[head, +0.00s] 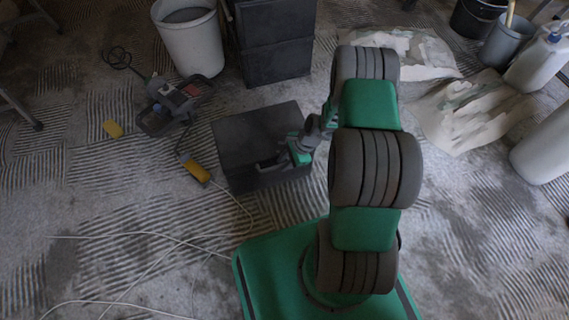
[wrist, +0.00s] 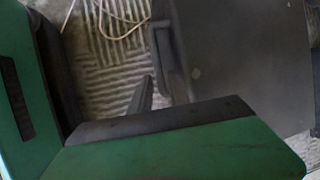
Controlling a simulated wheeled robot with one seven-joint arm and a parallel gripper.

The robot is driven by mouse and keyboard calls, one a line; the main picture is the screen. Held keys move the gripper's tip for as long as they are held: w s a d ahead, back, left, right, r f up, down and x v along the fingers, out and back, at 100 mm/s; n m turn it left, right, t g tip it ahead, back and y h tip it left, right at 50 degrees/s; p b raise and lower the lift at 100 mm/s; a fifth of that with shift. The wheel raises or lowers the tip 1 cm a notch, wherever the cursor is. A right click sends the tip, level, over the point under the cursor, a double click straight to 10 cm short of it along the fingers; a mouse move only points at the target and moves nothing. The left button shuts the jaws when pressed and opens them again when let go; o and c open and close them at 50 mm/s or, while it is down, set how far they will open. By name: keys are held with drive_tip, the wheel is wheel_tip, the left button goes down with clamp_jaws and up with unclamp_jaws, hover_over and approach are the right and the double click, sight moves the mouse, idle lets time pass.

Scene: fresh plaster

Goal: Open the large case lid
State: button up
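The large case (head: 250,136) is a dark grey box on the floor, left of my arm in the head view. Its lid looks shut and lies flat. My gripper (head: 276,162) is at the case's near side, close to the top edge. In the wrist view the dark case (wrist: 245,60) fills the upper right, with a handle-like raised part (wrist: 168,55) along its edge. One dark finger shows just below that part. I cannot tell whether it touches the case, nor how far apart the fingers are. Green parts of my arm hide much of the wrist view.
A power tool (head: 170,105) with a cable and a yellow roller-like piece (head: 197,172) lie left of the case. A white bucket (head: 192,40) and stacked dark boxes (head: 272,40) stand behind it. Pale cables (head: 150,236) cross the floor at lower left.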

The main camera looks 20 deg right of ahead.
drive_tip(key=shift+c, duration=0.4)
clamp_jaws()
idle(0.9)
